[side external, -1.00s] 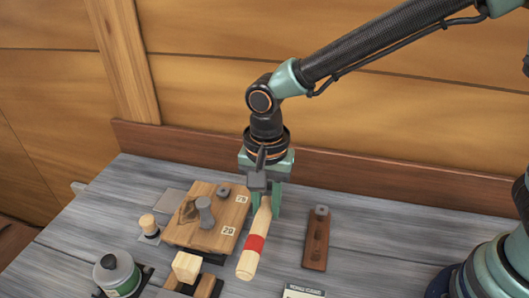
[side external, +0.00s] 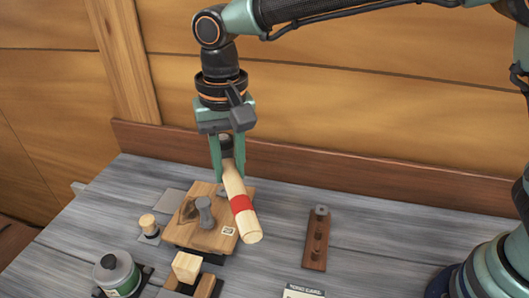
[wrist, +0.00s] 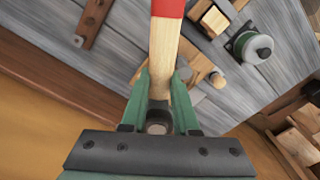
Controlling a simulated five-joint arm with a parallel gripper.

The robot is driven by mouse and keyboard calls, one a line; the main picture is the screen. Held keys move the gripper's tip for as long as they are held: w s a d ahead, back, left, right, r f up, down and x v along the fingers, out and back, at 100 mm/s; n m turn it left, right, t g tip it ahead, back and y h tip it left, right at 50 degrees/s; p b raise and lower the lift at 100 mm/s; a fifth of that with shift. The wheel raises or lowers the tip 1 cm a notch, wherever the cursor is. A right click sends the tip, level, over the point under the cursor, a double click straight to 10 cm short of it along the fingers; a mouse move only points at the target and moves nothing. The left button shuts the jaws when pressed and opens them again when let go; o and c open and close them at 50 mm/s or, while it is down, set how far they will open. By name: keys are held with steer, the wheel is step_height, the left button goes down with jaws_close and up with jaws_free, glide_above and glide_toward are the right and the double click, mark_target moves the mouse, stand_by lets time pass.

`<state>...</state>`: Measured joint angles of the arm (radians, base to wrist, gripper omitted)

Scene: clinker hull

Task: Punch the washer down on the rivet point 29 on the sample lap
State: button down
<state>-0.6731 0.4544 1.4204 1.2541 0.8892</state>
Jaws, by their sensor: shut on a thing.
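My gripper (side external: 229,168) is shut on a wooden-handled tool (side external: 234,185) with a red band and a dark metal head. It holds the tool above the sample lap (side external: 190,237), with the handle slanting down to the right. In the wrist view, the dark head (wrist: 158,118) with a round recess sits between the fingers (wrist: 160,95). The lap is overlapped wooden board with a label 29 (side external: 228,231) near its front right. A grey upright piece (side external: 205,213) stands on it. I cannot make out the washer or the rivet point; the tool covers the lap's right side.
At the front left are a grey-topped jar (side external: 117,272), a pale block (side external: 186,267) and a wooden-topped stub (side external: 148,225). A plank wall rises behind. The bench between lap and rack is clear.

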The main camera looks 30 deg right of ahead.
steer(key=a+r+n, duration=0.3)
steer(key=r+n, duration=0.4)
steer(key=shift+w, duration=0.25)
stand_by(0.4)
step_height(320, 180, down, 14)
steer(key=r, duration=0.1)
step_height(320, 180, up, 13)
